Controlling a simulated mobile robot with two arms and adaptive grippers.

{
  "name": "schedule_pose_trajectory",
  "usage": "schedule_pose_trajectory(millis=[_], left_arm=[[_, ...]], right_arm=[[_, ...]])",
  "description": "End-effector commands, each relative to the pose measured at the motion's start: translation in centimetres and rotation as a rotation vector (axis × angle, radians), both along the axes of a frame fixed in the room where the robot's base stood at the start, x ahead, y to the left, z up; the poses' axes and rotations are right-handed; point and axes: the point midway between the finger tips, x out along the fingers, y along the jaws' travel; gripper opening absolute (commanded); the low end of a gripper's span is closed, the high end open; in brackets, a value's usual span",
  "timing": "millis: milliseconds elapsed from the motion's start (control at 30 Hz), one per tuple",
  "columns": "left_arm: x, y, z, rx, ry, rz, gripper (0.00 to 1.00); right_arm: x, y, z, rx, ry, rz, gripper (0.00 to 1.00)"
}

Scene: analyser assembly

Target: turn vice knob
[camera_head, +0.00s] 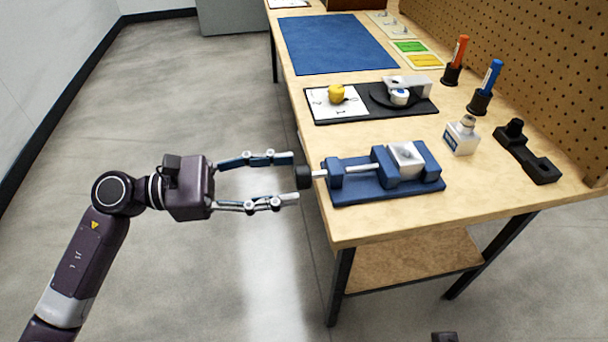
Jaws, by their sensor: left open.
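A blue vice (368,185) sits on the near left part of the wooden workbench, with a light block (406,159) between its jaws. Its black knob (303,177) is on a metal screw rod and sticks out past the bench's left edge. My left gripper (296,178) is open in front of the knob. Its upper finger is above the knob's left side and its lower finger is below it; whether the fingers touch it I cannot tell. My right gripper is not seen clearly; only a small dark piece shows at the bottom edge.
The workbench (400,233) holds a black tray (372,114) with a yellow part (336,93), a blue mat (335,44), a white bottle (461,136), a black bracket (527,153), and orange and blue markers (490,75) in stands. A pegboard (550,70) stands behind. The floor left of the bench is clear.

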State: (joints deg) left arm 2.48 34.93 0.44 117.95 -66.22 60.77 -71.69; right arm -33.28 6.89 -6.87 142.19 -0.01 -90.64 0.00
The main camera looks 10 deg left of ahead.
Motion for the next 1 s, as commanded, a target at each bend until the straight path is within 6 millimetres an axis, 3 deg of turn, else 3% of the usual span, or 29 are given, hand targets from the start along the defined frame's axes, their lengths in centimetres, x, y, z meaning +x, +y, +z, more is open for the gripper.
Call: schedule_pose_trajectory(millis=[233, 600, 1000], left_arm=[[0.9, -3.3, 0.1, -0.003, 0.001, -0.001, 0.47], [1.2, -4.0, 0.0, -0.002, 0.003, 0.002, 0.47], [1.2, -4.0, 0.0, -0.002, 0.004, 0.001, 0.05]], right_arm=[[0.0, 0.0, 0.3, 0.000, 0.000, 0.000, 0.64], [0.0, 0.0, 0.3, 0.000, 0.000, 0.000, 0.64], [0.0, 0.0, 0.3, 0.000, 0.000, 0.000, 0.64]])
